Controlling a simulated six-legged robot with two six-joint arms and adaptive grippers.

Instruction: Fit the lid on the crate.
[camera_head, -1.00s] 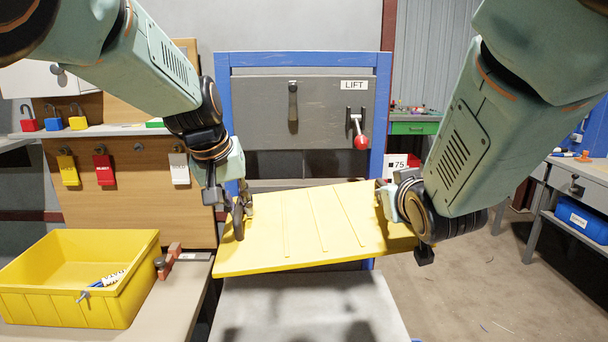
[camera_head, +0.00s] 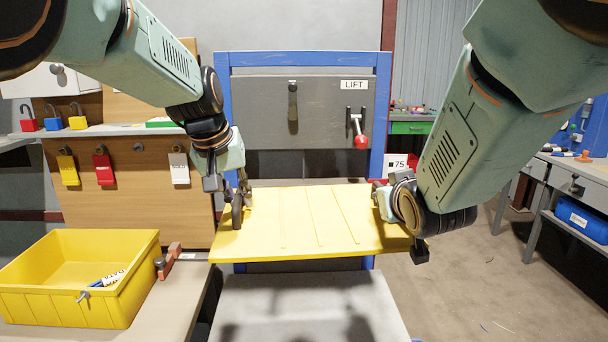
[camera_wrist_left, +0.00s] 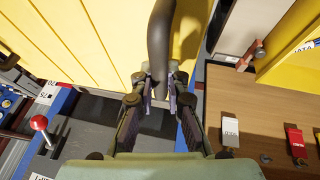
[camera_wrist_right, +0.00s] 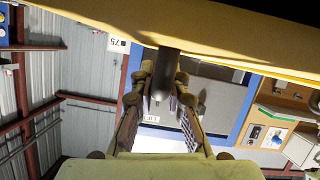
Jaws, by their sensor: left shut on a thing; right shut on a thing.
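The yellow lid (camera_head: 312,236) is a flat ribbed panel held in the air between my two grippers, roughly level. My left gripper (camera_head: 240,196) is shut on the dark handle at the lid's left side; this handle (camera_wrist_left: 160,40) also shows between the fingers in the left wrist view. My right gripper (camera_head: 382,196) is at the lid's right side; in the right wrist view its fingers (camera_wrist_right: 163,95) are shut on a dark handle (camera_wrist_right: 167,62).
A red and grey clamp (camera_head: 168,260) lies beside the crate's right wall. A grey surface (camera_head: 310,300) is below the lid. A blue-framed lift panel (camera_head: 260,95) with a red-knobbed lever (camera_head: 361,141) stands behind.

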